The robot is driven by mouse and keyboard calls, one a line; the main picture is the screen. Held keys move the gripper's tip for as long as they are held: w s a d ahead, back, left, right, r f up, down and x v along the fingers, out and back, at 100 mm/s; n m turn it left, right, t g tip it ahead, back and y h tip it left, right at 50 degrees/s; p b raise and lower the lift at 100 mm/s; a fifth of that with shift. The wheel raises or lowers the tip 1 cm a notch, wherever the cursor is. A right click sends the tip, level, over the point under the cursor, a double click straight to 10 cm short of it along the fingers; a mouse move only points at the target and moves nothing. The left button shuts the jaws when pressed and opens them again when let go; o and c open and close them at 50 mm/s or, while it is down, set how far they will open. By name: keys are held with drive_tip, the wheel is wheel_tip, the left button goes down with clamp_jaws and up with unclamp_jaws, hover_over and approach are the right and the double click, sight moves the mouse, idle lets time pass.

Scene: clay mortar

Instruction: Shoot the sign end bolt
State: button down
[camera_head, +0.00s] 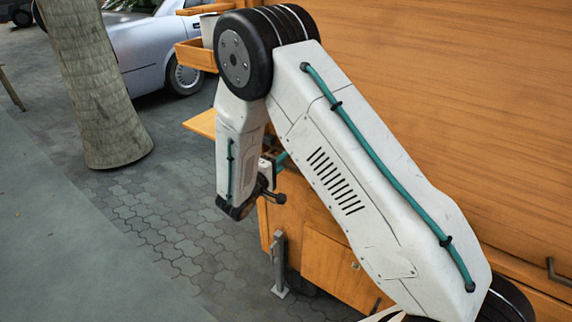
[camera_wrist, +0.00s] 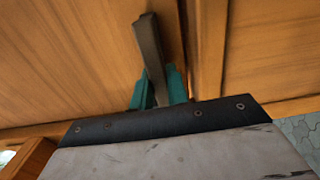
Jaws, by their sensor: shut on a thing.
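In the wrist view a dark, flat metal bar (camera_wrist: 149,48), which looks like the bolt's handle, stands out against the orange wooden panels. My gripper (camera_wrist: 160,88) has its teal fingers on either side of the bar's lower part and is shut on it. The rest of the bolt and its seat are hidden behind the fingers and the wrist housing. In the head view my gripper (camera_head: 281,160) shows only as a bit of teal by the cart's end, mostly behind my arm. The bolt cannot be made out there.
The wooden cart (camera_head: 430,90) fills the right side, with a small shelf (camera_head: 201,123) and a tray (camera_head: 196,56) holding a pale cup (camera_head: 208,30) at its end. A metal prop leg (camera_head: 280,266) stands below. A tree trunk (camera_head: 95,85) and silver car (camera_head: 150,45) stand left; paving between is clear.

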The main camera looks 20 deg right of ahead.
drive_tip(key=shift+w+a, duration=1.05)
drive_tip(key=shift+w, duration=0.3)
drive_tip(key=c, duration=1.4)
unclamp_jaws()
drive_tip(key=shift+a, duration=0.1)
drive_tip(key=shift+o, duration=0.2)
drive_tip(key=v, duration=0.7)
drive_tip(key=shift+s+a, duration=0.25)
